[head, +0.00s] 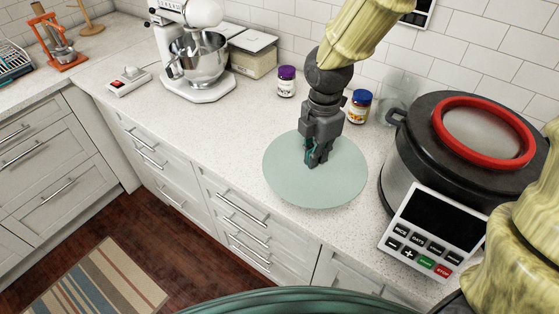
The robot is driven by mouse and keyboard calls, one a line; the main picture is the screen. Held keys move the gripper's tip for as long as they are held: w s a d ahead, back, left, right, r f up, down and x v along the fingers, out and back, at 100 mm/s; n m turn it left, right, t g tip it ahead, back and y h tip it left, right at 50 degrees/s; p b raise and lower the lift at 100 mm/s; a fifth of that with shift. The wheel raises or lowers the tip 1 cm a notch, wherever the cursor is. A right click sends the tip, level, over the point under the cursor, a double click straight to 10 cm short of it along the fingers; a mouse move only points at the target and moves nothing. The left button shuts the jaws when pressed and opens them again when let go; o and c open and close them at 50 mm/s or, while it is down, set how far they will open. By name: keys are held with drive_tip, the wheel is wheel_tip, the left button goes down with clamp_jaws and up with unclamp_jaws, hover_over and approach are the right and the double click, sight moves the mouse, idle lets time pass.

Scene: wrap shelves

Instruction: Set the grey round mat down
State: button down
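The round mat (290,185) is a flat pale grey-green disc in the head view, level over the worktop in front of the jars. I cannot tell whether it rests on the worktop or hovers just above it. My gripper (316,163) points down from above, with its dark fingers at the middle of the mat. The fingertips appear to meet the mat's upper face and look close together. The contact is too small to see, so I cannot tell whether they grip the mat.
A large cooker (405,170) with a red-ringed lid stands right of the mat. A purple-lidded jar (287,82), a blue-lidded jar (359,107) and a clear glass (398,92) stand behind. A stand mixer (200,75) is further left. The worktop (190,125) left of the mat is clear.

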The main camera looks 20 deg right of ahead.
sight(312, 172)
drive_tip(key=f+b, duration=0.1)
drive_tip(key=f, duration=0.1)
drive_tip(key=f+b, duration=0.4)
drive_tip(key=f, duration=0.1)
drive_tip(key=shift+w+a, duration=0.15)
drive_tip(key=shift+w, duration=0.15)
drive_tip(key=w+a+p, duration=0.1)
drive_tip(key=w, duration=0.4)
drive_tip(key=w+a+p, duration=0.1)
drive_tip(key=w, duration=0.4)
drive_tip(key=w+a+f+p, duration=0.1)
drive_tip(key=w, duration=0.4)
drive_tip(key=shift+w+a+f, duration=0.1)
drive_tip(key=shift+w+a, duration=0.2)
drive_tip(key=shift+w, duration=0.1)
drive_tip(key=shift+s+f+p, duration=0.1)
drive_tip(key=shift+f+p, duration=0.45)
drive_tip(key=shift+f, duration=1.3)
drive_tip(key=c, duration=1.6)
unclamp_jaws()
drive_tip(key=shift+f, duration=0.1)
drive_tip(key=shift+c, duration=0.2)
wheel_tip(312, 172, up, 12)
drive_tip(key=b, duration=0.1)
drive_tip(key=shift+b, duration=0.35)
